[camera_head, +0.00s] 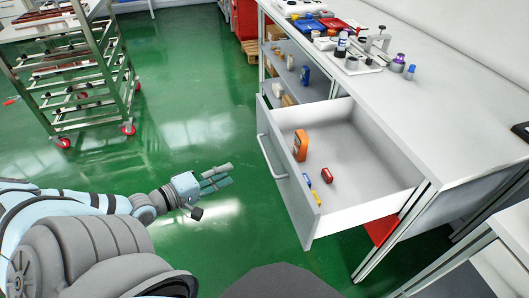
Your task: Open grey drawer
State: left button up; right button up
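The grey drawer (311,214) under the long workbench is pulled far out, and its inside shows. Its bar handle (270,157) is on the front panel, facing left. My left gripper (229,173) is to the left of the drawer front, apart from the handle. Its fingers look parted, with nothing between them. My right gripper is not in view.
An orange device (301,145), a red item (327,175) and small blue and yellow items lie in the drawer. Bottles and tools stand on the workbench (440,105). A wheeled rack (75,85) stands at upper left. The green floor (185,120) between is clear.

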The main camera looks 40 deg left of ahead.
pick_arm(q)
jog(key=d, duration=0.2)
jog(key=b, duration=0.4)
send_near(266, 154)
jog(key=w+f, duration=0.2)
jog(key=shift+n, duration=0.4)
jog(key=x, duration=0.5)
jog(key=r+x, duration=0.1)
jog(key=x, duration=0.1)
jog(key=shift+w+d+f, duration=0.1)
jog(key=shift+w+d, duration=0.15)
jog(key=shift+w, duration=0.3)
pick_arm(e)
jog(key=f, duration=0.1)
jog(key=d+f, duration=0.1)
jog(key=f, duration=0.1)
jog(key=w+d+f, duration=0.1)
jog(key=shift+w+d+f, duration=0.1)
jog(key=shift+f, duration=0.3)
pick_arm(q)
jog(key=shift+c, duration=0.4)
grip_shut()
